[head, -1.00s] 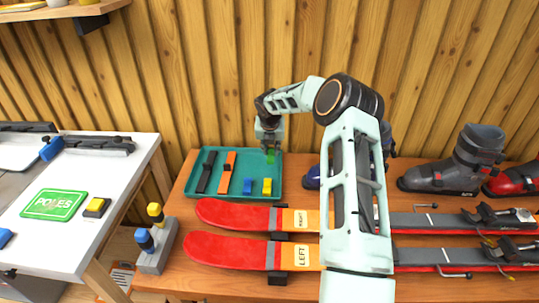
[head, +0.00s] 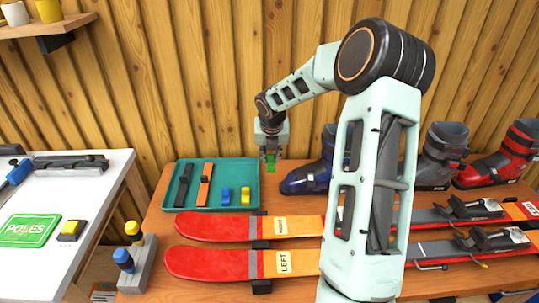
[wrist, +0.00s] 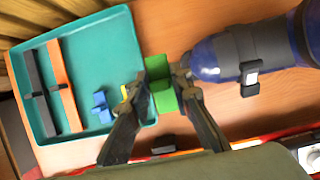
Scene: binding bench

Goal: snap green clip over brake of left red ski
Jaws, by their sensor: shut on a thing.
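My gripper (head: 270,160) is shut on the green clip (head: 270,166) and holds it in the air just right of the teal tray. In the wrist view the green clip (wrist: 161,84) sits between my two fingertips (wrist: 160,88). The left red ski (head: 215,264), labelled LEFT, lies nearest the bench front. Its binding (head: 492,240) and a thin metal brake arm (head: 432,267) show at the right. The second red ski (head: 215,224) lies behind it. My arm hides the middle of both skis.
The teal tray (head: 252,203) holds a black strap, an orange strap (head: 205,185), a blue clip (head: 225,195) and a yellow clip (head: 245,195). Ski boots, one of them blue (head: 305,178), stand along the back. A grey stand (head: 139,265) is at the left front.

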